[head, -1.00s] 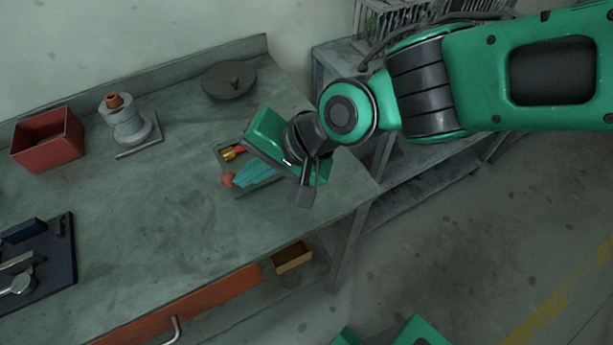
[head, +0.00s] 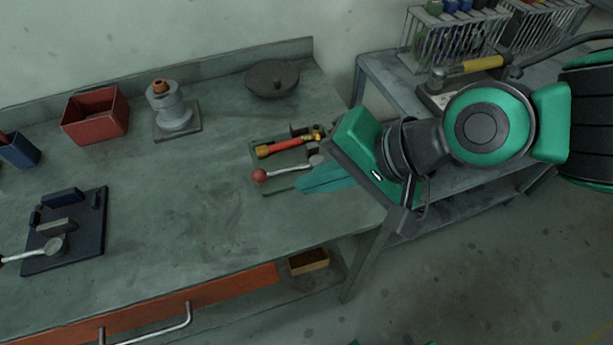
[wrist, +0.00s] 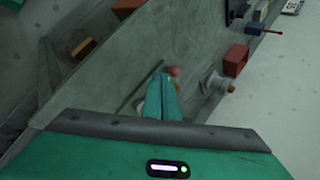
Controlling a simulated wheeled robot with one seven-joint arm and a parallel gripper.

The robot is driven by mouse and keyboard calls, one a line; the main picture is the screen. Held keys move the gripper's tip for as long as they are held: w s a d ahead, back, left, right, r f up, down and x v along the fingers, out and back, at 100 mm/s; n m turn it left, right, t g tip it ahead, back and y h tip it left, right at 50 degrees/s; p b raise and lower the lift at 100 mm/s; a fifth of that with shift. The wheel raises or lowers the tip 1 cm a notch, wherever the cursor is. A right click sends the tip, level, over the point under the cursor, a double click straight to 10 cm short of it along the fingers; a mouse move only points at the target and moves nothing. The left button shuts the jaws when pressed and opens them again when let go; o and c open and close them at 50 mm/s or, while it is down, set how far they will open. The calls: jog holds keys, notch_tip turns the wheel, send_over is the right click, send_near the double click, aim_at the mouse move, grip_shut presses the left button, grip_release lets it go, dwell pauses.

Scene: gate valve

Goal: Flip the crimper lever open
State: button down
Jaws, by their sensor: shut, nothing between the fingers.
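The crimper (head: 273,188) is a flat grey-green base near the bench's right end. A red and yellow cylindrical piece (head: 290,145) lies across it. Its metal lever (head: 290,168) ends in a red ball knob (head: 259,176) at the left and lies low, close to the base. My gripper (head: 300,186) is shut and empty, its teal fingers pointing left at the crimper's front right side, short of the knob. In the wrist view the fingers (wrist: 160,88) point toward the red knob (wrist: 174,71). Contact with the lever cannot be told; the fingers hide part of the crimper there.
A red bin (head: 96,117), a grey valve on a plate (head: 173,112) and a dark round lid (head: 272,79) stand behind. A dark clamp plate (head: 65,232) lies at left. The middle bench is clear.

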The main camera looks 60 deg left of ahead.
jog(key=shift+s+v, duration=0.15)
jog(key=shift+v, duration=1)
jog(key=shift+s+v, duration=0.15)
jog(key=shift+v, duration=1)
jog(key=shift+w+d, duration=0.1)
jog(key=shift+d, duration=0.05)
